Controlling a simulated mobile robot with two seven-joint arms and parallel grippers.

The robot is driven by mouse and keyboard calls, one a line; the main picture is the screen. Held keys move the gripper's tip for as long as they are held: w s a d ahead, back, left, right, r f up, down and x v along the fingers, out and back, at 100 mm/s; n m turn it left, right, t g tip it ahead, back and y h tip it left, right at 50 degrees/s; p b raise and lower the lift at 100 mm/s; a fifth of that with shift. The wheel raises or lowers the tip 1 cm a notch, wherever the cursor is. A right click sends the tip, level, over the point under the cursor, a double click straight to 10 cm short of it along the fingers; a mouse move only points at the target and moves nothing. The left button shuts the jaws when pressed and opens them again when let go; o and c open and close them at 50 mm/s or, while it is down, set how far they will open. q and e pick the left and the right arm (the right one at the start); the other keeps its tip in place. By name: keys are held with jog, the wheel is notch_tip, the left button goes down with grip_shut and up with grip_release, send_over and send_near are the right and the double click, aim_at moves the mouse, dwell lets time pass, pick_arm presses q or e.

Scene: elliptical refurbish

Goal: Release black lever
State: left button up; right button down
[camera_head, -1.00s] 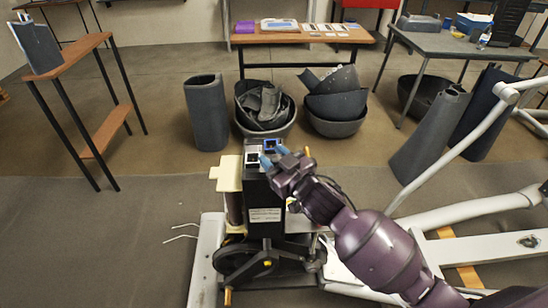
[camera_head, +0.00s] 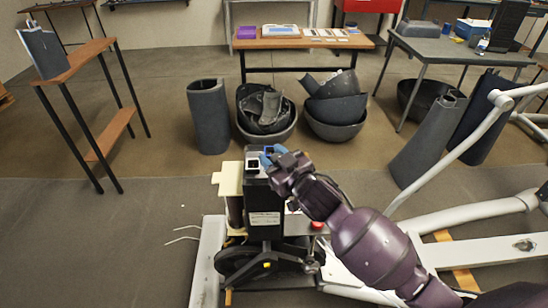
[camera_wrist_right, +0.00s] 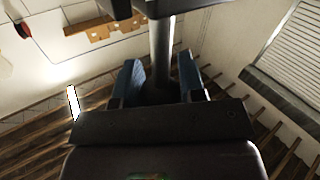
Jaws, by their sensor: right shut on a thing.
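The elliptical machine's dark upright housing (camera_head: 262,205) stands in the lower middle of the head view, with a white label on its front. My right gripper (camera_head: 269,157), with blue fingertips, is at the top of this housing. In the right wrist view, the blue fingers of my right gripper (camera_wrist_right: 160,85) sit on either side of a dark upright post, which looks like the black lever (camera_wrist_right: 161,50). The gripper is shut on it. The lever is hidden behind the gripper in the head view. My left gripper is not in view.
A cream panel (camera_head: 230,180) flanks the housing. A red knob (camera_head: 318,225) is to its right. White frame tubes (camera_head: 455,150) extend right. Behind stand dark bins (camera_head: 265,115), a dark curved cover (camera_head: 208,117) and a wooden table (camera_head: 300,42). Floor at left is mostly clear.

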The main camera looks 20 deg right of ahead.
jog(key=c, duration=0.8)
grip_release()
jog(key=shift+r, duration=0.35)
jog(key=shift+c, duration=0.2)
jog(key=shift+o, duration=0.6)
jog(key=shift+f, duration=0.15)
jog(key=v, duration=1)
jog(key=shift+s, duration=0.35)
jog(key=shift+d, duration=0.1)
jog(key=s+d+f+m+g+h, duration=0.1)
jog(key=s+d+f+g+h, duration=0.15)
jog(key=f, duration=0.45)
jog(key=s+d+f+m+g+h, duration=0.1)
jog(key=s+d+f, duration=0.25)
jog(key=f, duration=0.35)
jog(key=s+d+f+m+g+h, duration=0.1)
jog(key=s+f+m+g+h, duration=0.1)
jog(key=s+f, duration=0.7)
jog(key=s, duration=0.3)
jog(key=shift+d+m, duration=0.15)
jog(key=shift+m, duration=0.25)
